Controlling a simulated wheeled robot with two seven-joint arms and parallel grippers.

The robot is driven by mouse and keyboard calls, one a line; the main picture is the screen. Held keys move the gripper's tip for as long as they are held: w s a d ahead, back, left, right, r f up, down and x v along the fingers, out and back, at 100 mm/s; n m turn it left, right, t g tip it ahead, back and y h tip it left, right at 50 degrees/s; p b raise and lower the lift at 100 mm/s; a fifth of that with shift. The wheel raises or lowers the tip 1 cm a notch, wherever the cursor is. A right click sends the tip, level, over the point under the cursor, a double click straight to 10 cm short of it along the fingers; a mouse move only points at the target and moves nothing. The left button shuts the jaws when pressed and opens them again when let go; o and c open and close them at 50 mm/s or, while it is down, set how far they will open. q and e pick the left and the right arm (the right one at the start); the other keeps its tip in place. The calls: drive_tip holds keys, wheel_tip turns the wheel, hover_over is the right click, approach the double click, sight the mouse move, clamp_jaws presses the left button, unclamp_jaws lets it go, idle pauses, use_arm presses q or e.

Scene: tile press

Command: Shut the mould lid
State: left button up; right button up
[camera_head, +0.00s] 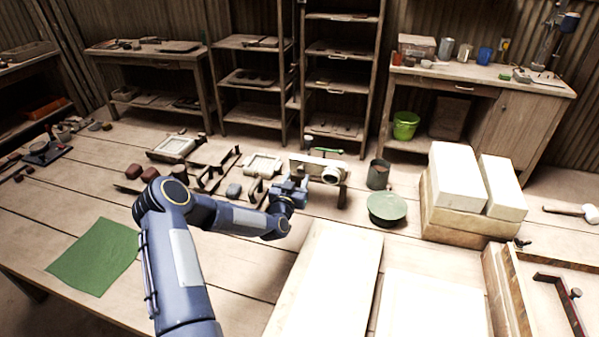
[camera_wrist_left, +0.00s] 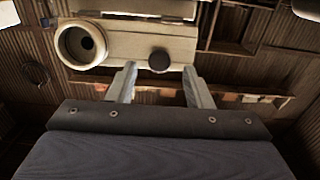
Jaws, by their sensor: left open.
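My right gripper is not in view.
Pale square frames (camera_head: 263,163) and dark metal fittings lie left of the plate. A dark can (camera_head: 378,174) and a green round dish (camera_head: 387,208) stand to its right. White blocks (camera_head: 458,175) are stacked further right. A green cloth (camera_head: 96,257) lies at left.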

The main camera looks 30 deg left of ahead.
sight(301, 172)
use_arm(q)
drive_tip(key=shift+x, duration=1.75)
drive_tip(key=shift+d, duration=0.1)
clamp_jaws()
